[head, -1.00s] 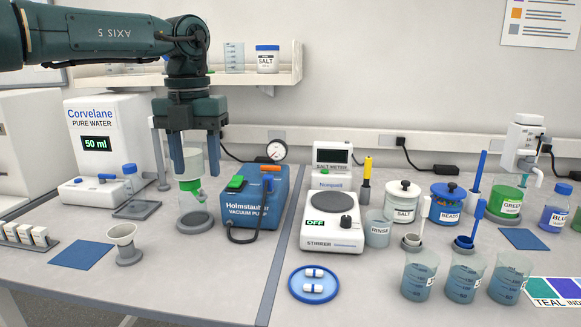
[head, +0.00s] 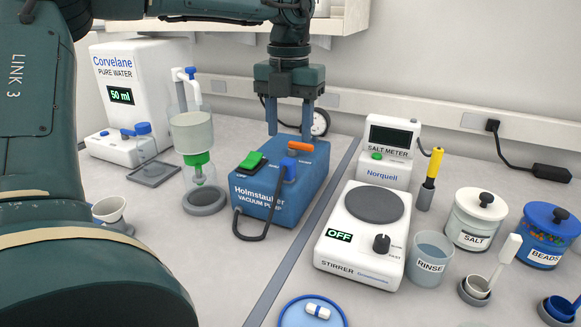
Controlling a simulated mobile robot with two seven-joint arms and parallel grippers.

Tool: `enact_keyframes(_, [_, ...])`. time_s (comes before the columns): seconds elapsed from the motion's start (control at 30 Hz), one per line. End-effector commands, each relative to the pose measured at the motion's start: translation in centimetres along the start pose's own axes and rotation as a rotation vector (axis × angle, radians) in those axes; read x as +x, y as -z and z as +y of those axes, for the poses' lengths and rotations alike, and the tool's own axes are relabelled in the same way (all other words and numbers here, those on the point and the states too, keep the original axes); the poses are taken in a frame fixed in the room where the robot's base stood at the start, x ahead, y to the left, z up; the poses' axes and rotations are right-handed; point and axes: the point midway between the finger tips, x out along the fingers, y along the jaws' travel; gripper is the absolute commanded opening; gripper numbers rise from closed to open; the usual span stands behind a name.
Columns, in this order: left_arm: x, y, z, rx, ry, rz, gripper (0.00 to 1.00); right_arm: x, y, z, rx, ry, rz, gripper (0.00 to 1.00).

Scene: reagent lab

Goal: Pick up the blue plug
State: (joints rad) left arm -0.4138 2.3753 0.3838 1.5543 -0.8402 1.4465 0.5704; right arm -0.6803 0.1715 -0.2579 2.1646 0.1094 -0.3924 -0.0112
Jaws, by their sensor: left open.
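A small blue plug (head: 289,168) stands upright on top of the blue vacuum pump (head: 262,205), just in front of an orange bar (head: 294,144). A black hose runs from near the plug down the pump's front. My left gripper (head: 290,132) points down behind and above the plug, fingers apart and empty, with the tips near the orange bar. I cannot tell how far the tips are from the bar. My right gripper is not in view.
A green switch (head: 251,161) sits left of the plug. A gauge (head: 320,122) stands behind the gripper. The filter flask (head: 193,140) stands left of the pump, the stirrer (head: 367,235) and salt meter (head: 389,150) right. A shelf (head: 230,27) hangs behind the arm.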

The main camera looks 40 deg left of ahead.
Motion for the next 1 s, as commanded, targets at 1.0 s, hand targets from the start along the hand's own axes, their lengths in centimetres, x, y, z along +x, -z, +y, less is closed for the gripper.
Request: enact_keyframes(1.0, [8.0,0.3,0.5,-0.001,0.0,-0.001,0.43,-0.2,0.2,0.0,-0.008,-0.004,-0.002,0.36])
